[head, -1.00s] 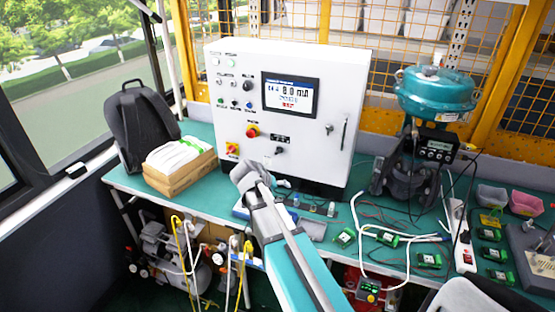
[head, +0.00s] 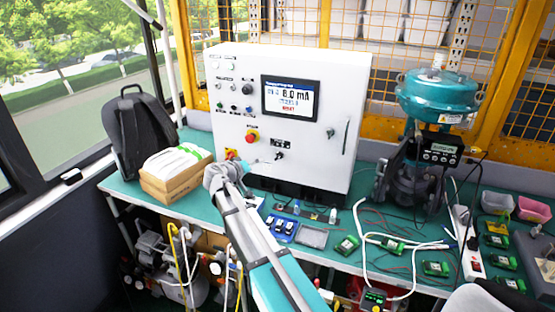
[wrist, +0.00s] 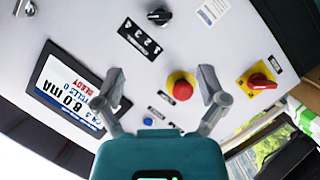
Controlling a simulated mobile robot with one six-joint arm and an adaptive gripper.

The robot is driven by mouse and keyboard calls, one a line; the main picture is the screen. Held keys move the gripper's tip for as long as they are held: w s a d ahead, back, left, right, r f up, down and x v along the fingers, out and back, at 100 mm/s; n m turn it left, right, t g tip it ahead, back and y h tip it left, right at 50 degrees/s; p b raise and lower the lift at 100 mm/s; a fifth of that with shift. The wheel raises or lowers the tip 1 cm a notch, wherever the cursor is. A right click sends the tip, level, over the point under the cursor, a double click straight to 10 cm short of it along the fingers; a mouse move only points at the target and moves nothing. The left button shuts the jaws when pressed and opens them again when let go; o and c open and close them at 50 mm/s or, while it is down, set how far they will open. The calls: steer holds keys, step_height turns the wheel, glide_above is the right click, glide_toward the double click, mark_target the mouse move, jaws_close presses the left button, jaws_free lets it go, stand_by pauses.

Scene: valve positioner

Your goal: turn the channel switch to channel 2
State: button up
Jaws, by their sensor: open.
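The channel switch (head: 279,156) is a black rotary knob low on the front of the white cabinet, under a black numbered plate (head: 281,144). In the wrist view, which is turned over, the knob (wrist: 159,16) is at the top edge, beyond the numbered plate (wrist: 140,40). I cannot tell which number it points to. My gripper (wrist: 160,80) is open and empty, its fingers apart in front of the panel, with the red mushroom button (wrist: 182,87) showing between them. The knob lies beyond the fingertips, not between them. In the head view my gripper (head: 256,162) is left of the knob.
The cabinet's display (head: 290,97) reads 8.0 mA. A red-and-yellow rotary switch (wrist: 260,80) is beside the button. A cardboard box (head: 175,182) stands left of the cabinet, a teal valve actuator (head: 437,95) right. Small parts and cables lie on the green bench.

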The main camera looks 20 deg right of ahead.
mark_target(277, 158)
steer(key=shift+d, duration=0.1)
steer(key=b+x, duration=0.3)
steer(key=x, duration=1)
steer(key=shift+w+d+f+b, duration=0.1)
steer(key=shift+w+d+b, duration=0.05)
steer(key=shift+d+b, duration=0.2)
steer(key=c, duration=1.2)
steer(key=shift+o, duration=0.2)
